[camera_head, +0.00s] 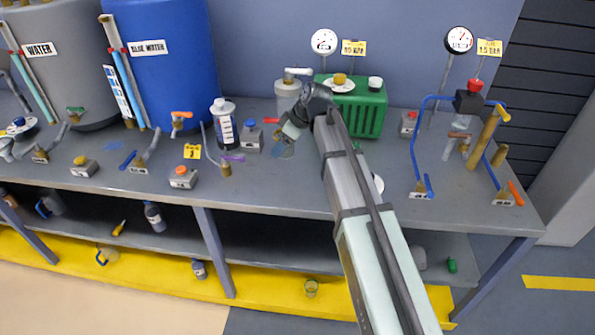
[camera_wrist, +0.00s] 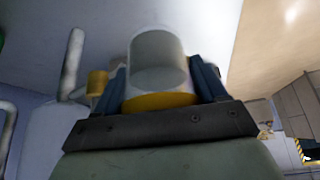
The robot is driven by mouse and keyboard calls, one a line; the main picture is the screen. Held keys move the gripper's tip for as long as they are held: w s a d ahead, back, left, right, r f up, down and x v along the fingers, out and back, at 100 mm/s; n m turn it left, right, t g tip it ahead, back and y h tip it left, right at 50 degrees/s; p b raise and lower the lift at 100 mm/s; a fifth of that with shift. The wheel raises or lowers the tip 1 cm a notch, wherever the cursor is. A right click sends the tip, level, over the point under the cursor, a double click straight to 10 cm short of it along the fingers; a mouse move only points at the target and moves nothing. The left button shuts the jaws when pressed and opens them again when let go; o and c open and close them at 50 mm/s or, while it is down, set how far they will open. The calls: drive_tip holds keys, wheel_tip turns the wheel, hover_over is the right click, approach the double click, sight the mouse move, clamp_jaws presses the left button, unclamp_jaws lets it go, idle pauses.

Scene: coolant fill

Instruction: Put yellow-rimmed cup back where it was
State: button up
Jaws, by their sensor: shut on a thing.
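In the wrist view a clear, greyish cup (camera_wrist: 158,58) with a yellow band (camera_wrist: 160,101) sits between the two dark blue fingers of my gripper (camera_wrist: 162,80). The fingers are shut on its sides, and the yellow band is close to the palm. In the head view my gripper (camera_head: 284,148) is over the bench, left of the green machine and right of the small grey box. The cup is small and hard to make out there.
The green machine (camera_head: 358,106) and a grey canister (camera_head: 287,98) stand close behind my gripper. A white-lidded bottle (camera_head: 224,124) and a grey box with a blue knob (camera_head: 251,139) are to its left. Blue pipes (camera_head: 414,150) rise at the right. The bench front (camera_head: 270,190) is clear.

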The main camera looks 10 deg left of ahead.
drive_tip(key=s+d, duration=0.6)
drive_tip(key=d, duration=0.5)
drive_tip(key=shift+w+f, duration=0.1)
drive_tip(key=shift+f, duration=4.7)
drive_tip(key=shift+f, duration=0.15)
drive_tip(key=o, duration=1.2)
drive_tip(key=v, duration=1.2)
